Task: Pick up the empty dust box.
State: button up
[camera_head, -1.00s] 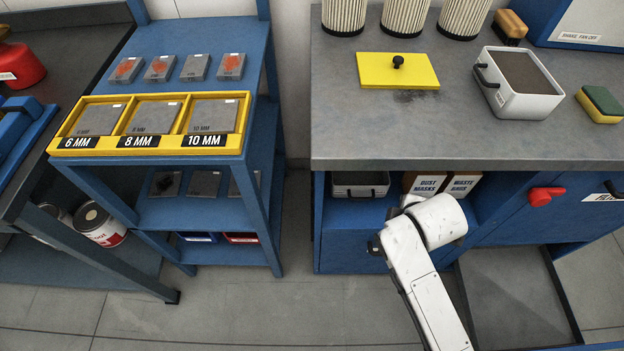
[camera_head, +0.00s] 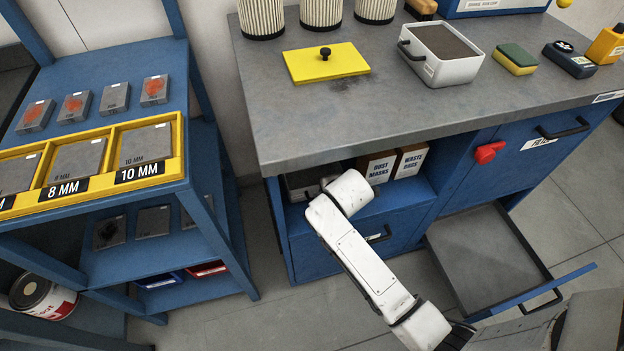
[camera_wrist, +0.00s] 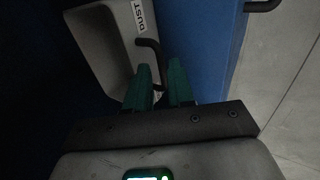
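The empty dust box (camera_head: 300,186), pale with a dark inside, stands on the blue shelf under the bench, partly hidden by my white arm and the bench edge. In the wrist view the dust box (camera_wrist: 101,48) shows its bare inside, its DUST label and a dark handle (camera_wrist: 151,46). My gripper (camera_wrist: 160,68) has two green fingers apart at this handle. The handle appears to run between them, with no clear grip on it. In the head view my gripper is hidden. A second dust box (camera_head: 431,70), filled with brown dust, stands on the bench.
Dust masks (camera_head: 376,167) and waste bags (camera_head: 411,160) cartons stand right of the empty box. An open drawer (camera_head: 490,255) juts out at lower right. The yellow lid (camera_head: 325,64) lies on the bench (camera_head: 290,120). A blue rack (camera_head: 215,235) stands left. Floor shows between.

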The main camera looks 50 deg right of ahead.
jog(key=shift+x, duration=0.95)
grip_shut()
